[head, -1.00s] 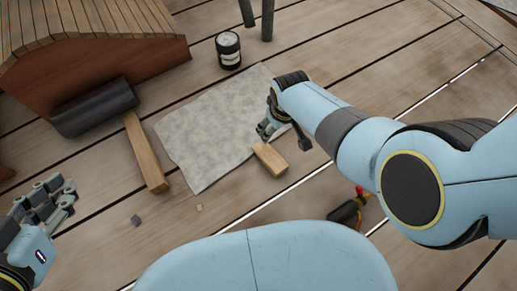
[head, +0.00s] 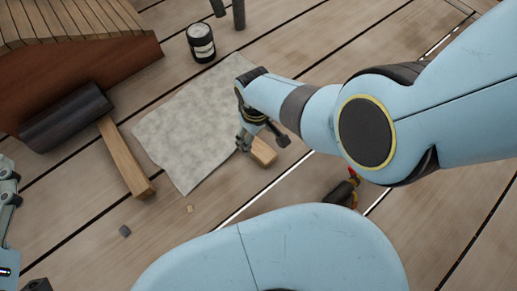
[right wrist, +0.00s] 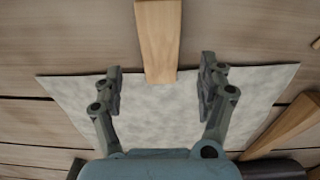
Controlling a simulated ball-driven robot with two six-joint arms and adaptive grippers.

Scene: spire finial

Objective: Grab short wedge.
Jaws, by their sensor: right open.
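The short wedge, a small pale wooden block (head: 264,152), lies at the right edge of the grey cloth in the head view. My right gripper (head: 263,142) is open above its far end, with a finger toward either side. In the right wrist view the wedge (right wrist: 158,42) points in from the top, its near end just between the open fingertips (right wrist: 160,84) and apart from both. The gripper hides part of the wedge in the head view. My left gripper (head: 8,185) is cut off at the left edge, so its opening is unclear.
The grey cloth (head: 185,135) lies flat on the plank deck. A mallet with a dark head (head: 66,118) lies left of it. A dark can (head: 201,42) stands behind. A dark tool with a red end (head: 342,191) lies right of the wedge. Small bits lie in front.

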